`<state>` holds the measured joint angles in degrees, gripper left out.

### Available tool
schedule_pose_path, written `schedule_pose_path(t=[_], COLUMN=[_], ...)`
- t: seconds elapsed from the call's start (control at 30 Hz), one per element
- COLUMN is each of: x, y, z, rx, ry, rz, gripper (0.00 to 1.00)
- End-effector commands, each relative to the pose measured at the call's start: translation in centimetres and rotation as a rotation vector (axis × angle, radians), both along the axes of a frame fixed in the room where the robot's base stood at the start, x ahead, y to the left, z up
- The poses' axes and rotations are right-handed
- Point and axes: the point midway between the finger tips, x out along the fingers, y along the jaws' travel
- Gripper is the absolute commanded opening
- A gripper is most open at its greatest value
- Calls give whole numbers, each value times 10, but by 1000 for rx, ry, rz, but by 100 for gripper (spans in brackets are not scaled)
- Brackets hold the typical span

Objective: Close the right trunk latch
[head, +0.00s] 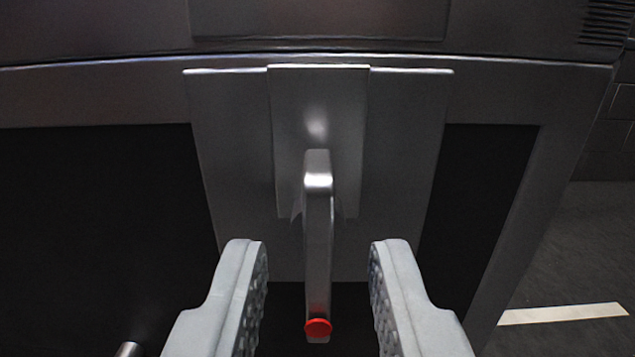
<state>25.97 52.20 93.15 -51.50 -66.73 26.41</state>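A grey metal latch lever (317,230) with a red tip (318,327) hangs from a grey bracket plate (235,150) in the middle of the head view. The lever points down in the picture, toward me. My gripper (318,255) is open, with one pale grey finger on each side of the lever. There is a clear gap between each finger and the lever in the picture. I cannot tell how far in depth the fingertips are from it.
A dark metal rim (500,85) runs across behind the bracket, with a black panel (90,220) to the left. A small metal rod end (130,349) shows at the lower left. Dark floor with a white line (565,313) lies at the right.

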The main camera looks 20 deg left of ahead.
Motion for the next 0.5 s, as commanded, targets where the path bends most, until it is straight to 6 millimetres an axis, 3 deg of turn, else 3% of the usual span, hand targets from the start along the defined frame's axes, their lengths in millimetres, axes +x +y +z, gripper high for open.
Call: schedule_pose_path(t=[0.2,0.5], x=[18,21], y=[6,7], z=[0,0], rx=[0,0], ry=[0,0], rz=[0,0], gripper=[29,29])
